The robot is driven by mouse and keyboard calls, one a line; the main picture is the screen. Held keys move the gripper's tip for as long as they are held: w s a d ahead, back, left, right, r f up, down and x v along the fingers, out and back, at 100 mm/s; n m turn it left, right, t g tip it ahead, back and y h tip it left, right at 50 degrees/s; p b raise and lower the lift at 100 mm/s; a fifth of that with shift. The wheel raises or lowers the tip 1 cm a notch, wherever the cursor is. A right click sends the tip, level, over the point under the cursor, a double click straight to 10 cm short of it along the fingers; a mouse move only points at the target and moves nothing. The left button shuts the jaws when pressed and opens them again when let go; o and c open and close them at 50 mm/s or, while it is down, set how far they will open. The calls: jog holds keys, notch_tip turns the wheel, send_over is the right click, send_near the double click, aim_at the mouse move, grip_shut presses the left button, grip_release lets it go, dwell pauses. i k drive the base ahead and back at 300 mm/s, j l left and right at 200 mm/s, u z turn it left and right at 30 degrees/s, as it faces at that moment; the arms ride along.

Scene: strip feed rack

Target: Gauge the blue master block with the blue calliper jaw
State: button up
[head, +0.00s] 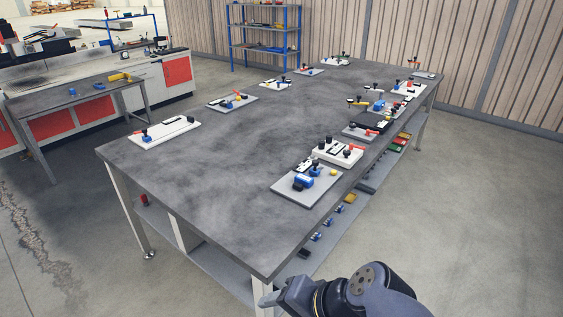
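A blue block-like piece (303,181) sits on a grey plate (307,197) near the right edge of the long table. A dark-knobbed blue part (316,168) stands just behind it. Both are small, and I cannot tell which is the master block or the calliper jaw. More small blue pieces (316,237) lie on the lower shelf below that edge. My gripper (275,298) appears at the bottom, low beside the table's near corner and well apart from these pieces. Its fingers are too unclear to show whether they are open or shut.
The long grey table (215,160) is bare across its middle and near end. White and grey fixture plates line both long edges, including a white one (338,152) behind the blue pieces. A blue shelf rack (264,35) stands behind. The floor at right is clear.

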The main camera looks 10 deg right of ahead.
aim_at(315, 163)
jog(key=i+l+u, duration=0.3)
jog(key=i+l, duration=0.95)
jog(key=l, duration=0.1)
